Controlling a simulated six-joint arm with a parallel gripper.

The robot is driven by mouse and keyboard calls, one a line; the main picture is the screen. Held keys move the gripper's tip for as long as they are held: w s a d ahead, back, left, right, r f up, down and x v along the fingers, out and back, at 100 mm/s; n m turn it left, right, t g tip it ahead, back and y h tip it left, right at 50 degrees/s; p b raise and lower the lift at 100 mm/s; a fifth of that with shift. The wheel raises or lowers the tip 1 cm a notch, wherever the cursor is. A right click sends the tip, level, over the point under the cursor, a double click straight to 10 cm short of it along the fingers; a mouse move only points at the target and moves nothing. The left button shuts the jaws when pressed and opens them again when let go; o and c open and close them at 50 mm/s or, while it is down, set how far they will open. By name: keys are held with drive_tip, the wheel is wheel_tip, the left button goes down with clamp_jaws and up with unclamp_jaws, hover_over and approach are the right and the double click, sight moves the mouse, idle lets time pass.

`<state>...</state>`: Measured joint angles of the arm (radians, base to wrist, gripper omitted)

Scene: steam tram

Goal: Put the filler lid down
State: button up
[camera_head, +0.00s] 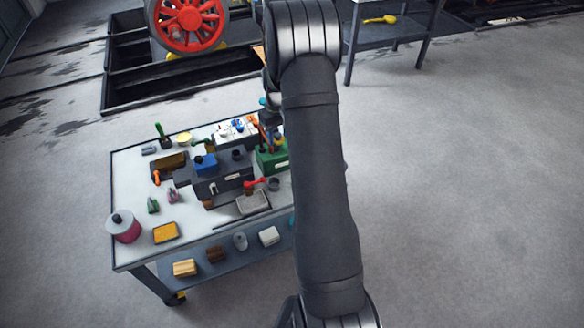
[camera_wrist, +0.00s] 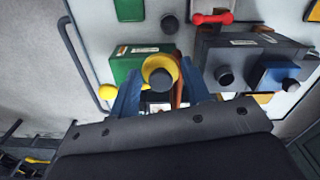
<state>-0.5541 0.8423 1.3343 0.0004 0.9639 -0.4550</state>
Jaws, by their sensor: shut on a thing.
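My gripper (camera_wrist: 160,88) shows in the wrist view with its blue fingers on either side of a round yellow piece with a dark knob (camera_wrist: 159,66), which looks like the filler lid. The fingers are shut on it, and it is held over the bench beside a green box (camera_wrist: 125,67). The green box also shows in the head view (camera_head: 272,160). I cannot tell how high the lid is above the surface.
A dark box (camera_wrist: 237,52) with a blue block (camera_wrist: 272,77) stands to the right in the wrist view, near a red-handled item (camera_wrist: 212,17). The white bench top (camera_head: 130,180) carries several small items, including a pink can (camera_head: 124,228) and a yellow sponge-like block (camera_head: 166,233).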

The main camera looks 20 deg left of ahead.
drive_tip(key=w+d+f, duration=0.1)
drive_tip(key=d+f, duration=0.6)
drive_tip(key=d, duration=0.3)
drive_tip(key=d+f, duration=0.7)
drive_tip(key=d, duration=0.2)
drive_tip(key=a+f, duration=0.2)
drive_tip(key=a, duration=0.1)
drive_tip(key=w+a+f, duration=0.1)
drive_tip(key=a+f, duration=0.1)
drive_tip(key=a, duration=0.2)
drive_tip(key=a+f, duration=0.2)
drive_tip(key=a, duration=0.1)
drive_tip(key=shift+w+a+f, duration=0.25)
drive_tip(key=shift+w+a, duration=0.05)
drive_tip(key=shift+w, duration=0.05)
drive_tip(key=shift+f, duration=2)
drive_tip(key=shift+f, duration=0.2)
drive_tip(key=o, duration=1)
